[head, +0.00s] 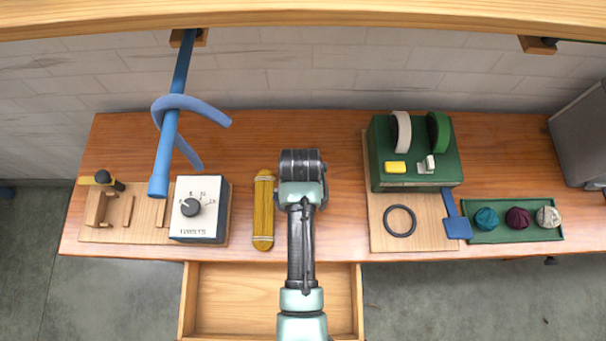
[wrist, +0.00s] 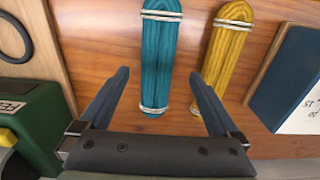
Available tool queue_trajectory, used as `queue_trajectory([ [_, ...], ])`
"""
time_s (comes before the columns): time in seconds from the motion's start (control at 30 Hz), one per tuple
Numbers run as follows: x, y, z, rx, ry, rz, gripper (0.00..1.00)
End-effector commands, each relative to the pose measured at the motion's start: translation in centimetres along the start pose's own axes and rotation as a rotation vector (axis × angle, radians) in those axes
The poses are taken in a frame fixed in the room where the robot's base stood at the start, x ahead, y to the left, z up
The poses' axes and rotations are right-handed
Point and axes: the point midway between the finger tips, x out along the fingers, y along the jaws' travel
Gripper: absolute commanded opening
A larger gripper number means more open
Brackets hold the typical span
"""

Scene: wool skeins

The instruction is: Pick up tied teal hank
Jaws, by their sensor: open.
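The tied teal hank (wrist: 163,45) lies flat on the wooden bench, with a pale tie near each end. In the wrist view it runs up the middle of the picture. My gripper (wrist: 160,74) is open, with one finger on each side of the hank's near part, and holds nothing. I cannot tell how high the fingertips are above the bench. In the head view my gripper (head: 302,165) and arm hide the teal hank.
A tied yellow hank (head: 263,210) lies close beside the teal one. A twist-dial box (head: 198,222) stands further left. A green device (head: 415,165) and a dark ring (head: 399,221) are to the right, beside a green tray (head: 515,235) of wool balls. An open drawer (head: 235,300) juts out in front.

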Motion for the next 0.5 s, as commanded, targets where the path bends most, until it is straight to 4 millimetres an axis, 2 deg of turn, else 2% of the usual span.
queue_trajectory([
  [0.23, 3.6, 0.4, 0.6, 0.0, -0.003, 0.0, 0.97],
  [0.5, 4.5, 0.4, 0.6, 0.0, -0.001, 0.0, 0.97],
])
